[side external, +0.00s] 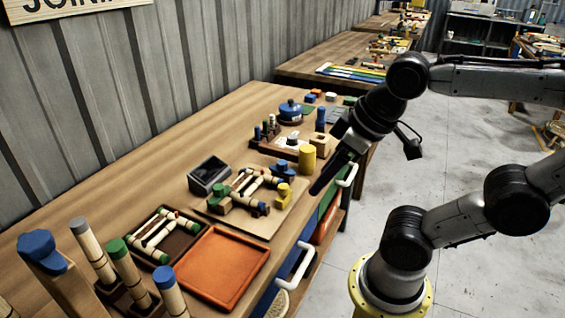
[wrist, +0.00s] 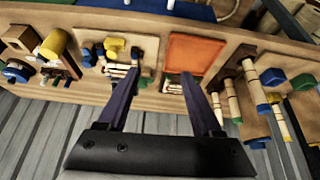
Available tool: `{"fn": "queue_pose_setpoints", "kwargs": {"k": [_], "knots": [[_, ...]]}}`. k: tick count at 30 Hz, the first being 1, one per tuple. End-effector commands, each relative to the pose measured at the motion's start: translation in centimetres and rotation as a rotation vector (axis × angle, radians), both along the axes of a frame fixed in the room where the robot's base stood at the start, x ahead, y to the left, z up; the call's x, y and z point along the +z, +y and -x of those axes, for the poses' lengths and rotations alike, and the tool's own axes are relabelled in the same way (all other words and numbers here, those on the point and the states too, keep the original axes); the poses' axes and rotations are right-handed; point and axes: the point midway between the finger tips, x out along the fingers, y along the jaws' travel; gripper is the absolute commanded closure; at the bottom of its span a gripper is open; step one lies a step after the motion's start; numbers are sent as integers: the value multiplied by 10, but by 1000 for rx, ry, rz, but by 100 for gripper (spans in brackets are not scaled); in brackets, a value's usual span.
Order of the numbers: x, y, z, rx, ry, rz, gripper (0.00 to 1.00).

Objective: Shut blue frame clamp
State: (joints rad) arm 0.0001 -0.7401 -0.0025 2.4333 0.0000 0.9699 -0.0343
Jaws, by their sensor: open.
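A frame of pale rods with dark joints lies on a wooden board (side external: 222,217) in the middle of the bench. The blue clamp (side external: 283,168) sits at the frame's far side. A yellow clamp (side external: 284,191) is at its right and a green block (side external: 219,203) at its left. Whether the blue clamp is open or shut is too small to tell. My gripper (side external: 322,186) is open and empty, above the bench's front edge and right of the board. In the wrist view, its spread fingers (wrist: 161,80) have nothing between them, with the board beyond to the left.
An orange tray (side external: 222,267) and a dark tray of rods (side external: 180,220) lie left of the board. Upright posts stand at the near end. A black bin (side external: 209,174) is behind the board. A yellow cylinder (side external: 307,158) stands beyond it.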

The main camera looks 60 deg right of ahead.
Motion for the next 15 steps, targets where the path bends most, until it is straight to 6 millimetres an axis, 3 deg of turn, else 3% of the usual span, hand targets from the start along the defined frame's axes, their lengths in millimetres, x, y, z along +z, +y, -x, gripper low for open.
{"fn": "queue_pose_setpoints", "kwargs": {"k": [7, 15], "knots": [[50, -19, -53, -42, 81, 17, 33], [67, -74, -129, -160, 225, 5, 33]]}}
